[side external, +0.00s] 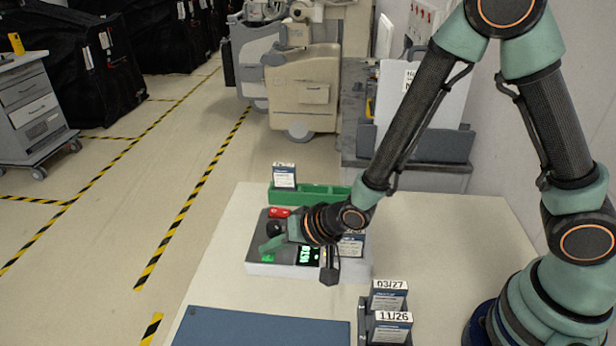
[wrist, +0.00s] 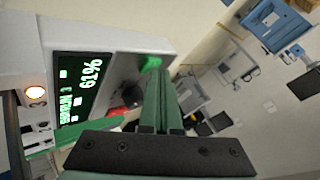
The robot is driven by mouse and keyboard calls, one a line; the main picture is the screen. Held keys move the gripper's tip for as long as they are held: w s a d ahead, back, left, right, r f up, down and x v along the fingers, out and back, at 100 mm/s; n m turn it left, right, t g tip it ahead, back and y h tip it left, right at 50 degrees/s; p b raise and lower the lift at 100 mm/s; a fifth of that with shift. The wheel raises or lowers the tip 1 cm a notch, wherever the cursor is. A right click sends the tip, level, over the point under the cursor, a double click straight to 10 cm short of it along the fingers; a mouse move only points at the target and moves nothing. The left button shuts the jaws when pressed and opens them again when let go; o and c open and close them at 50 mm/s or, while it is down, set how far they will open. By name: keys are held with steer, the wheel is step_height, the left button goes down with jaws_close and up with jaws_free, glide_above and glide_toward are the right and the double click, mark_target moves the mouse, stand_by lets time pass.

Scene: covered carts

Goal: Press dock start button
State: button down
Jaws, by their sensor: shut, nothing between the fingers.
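The dock (side external: 281,270) is a grey-topped box with a white side, standing on the table. Its lit display (side external: 308,256) reads 61% in the wrist view (wrist: 80,88). A bright green button (side external: 267,259) sits at the dock's left front; it also shows in the wrist view (wrist: 151,62). My gripper (side external: 267,246), with green fingers, is shut and empty, its tips at the green button; in the wrist view the fingertips (wrist: 158,73) partly cover it. I cannot tell whether they touch. A red control (side external: 279,212) is at the dock's back, behind a black knob (side external: 274,228).
A green tray (side external: 325,194) with a labelled pack (side external: 284,175) lies behind the dock. A labelled pack (side external: 352,244) stands at the dock's right. Two packs (side external: 391,326) stand in a front holder. A blue mat (side external: 260,328) lies at the front. An orange light (wrist: 36,93) glows beside the display.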

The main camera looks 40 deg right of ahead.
steer(key=shift+r, duration=0.75)
steer(key=shift+r, duration=2.55)
step_height(320, 180, up, 7)
glide_above(274, 258)
